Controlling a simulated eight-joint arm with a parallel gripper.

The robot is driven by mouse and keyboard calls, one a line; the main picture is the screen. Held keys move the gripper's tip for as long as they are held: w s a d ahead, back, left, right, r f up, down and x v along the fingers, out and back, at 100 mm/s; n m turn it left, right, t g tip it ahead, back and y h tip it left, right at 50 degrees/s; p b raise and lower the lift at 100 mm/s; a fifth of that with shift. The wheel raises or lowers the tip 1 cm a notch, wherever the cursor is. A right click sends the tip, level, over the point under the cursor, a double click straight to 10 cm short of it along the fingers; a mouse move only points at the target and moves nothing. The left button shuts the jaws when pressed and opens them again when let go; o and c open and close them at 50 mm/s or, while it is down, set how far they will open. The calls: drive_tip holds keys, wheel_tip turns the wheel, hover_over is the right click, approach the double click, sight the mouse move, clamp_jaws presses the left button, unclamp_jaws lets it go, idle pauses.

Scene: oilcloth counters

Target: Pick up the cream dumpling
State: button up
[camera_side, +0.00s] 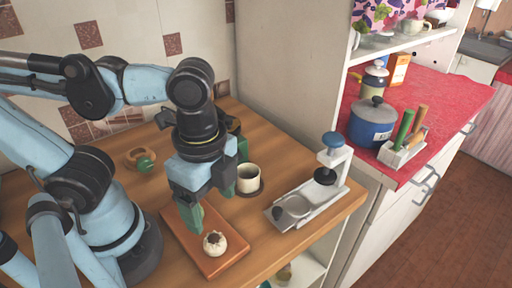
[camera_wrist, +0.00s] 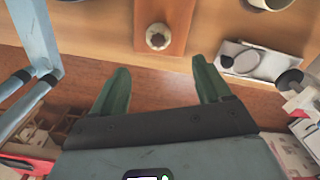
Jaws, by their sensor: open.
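The cream dumpling (camera_side: 214,243), round with a dark spot on top, sits on an orange-brown board (camera_side: 184,236) near the counter's front edge. My gripper (camera_side: 210,205) is above the board, behind the dumpling in the side view, with its green fingers pointing down. In the wrist view the dumpling (camera_wrist: 158,38) lies on the board (camera_wrist: 180,14), beyond the fingertips of my gripper (camera_wrist: 161,68). The fingers are spread wide with nothing between them. The dumpling is not touched by them in the wrist view.
A cream cup (camera_side: 248,176) stands on a dark saucer right of my gripper. A white press (camera_side: 328,180) with a blue knob is further right. A brown ring-shaped object with a green part (camera_side: 141,159) lies left. A blue pot (camera_side: 372,123) stands on the red counter.

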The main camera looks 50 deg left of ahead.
hover_over(214, 238)
drive_tip(key=f, duration=0.5)
drive_tip(key=shift+w+d, duration=0.2)
drive_tip(key=shift+d, duration=0.1)
drive_tip(key=shift+s+a+f, duration=0.1)
drive_tip(key=shift+a+f, duration=0.05)
drive_tip(key=shift+f, duration=0.8)
drive_tip(key=shift+s+a+f, duration=0.1)
drive_tip(key=shift+f, duration=1.8)
drive_tip(key=c, duration=0.7)
